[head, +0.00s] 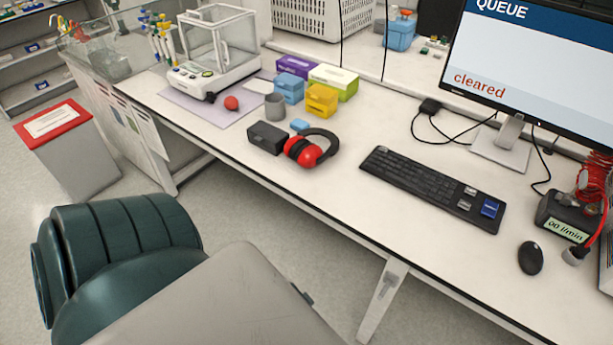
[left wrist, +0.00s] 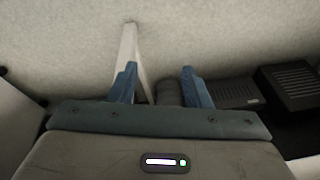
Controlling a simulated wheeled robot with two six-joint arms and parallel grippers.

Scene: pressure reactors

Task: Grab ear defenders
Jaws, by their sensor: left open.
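The ear defenders (head: 304,151), with red and black cups and a dark headband, lie on the white bench near its front edge, left of the keyboard. They stand beside a dark grey box. My left gripper (left wrist: 157,84) shows in the left wrist view with its two blue fingers apart and nothing between them. It points at the floor and a pale bench leg, and the ear defenders are not in that view. Neither gripper shows in the head view.
The bench (head: 345,195) holds a dark box (head: 267,137), a grey cup (head: 275,105), a keyboard (head: 430,188), a mouse (head: 530,258), a monitor (head: 540,75) and a balance (head: 215,50).

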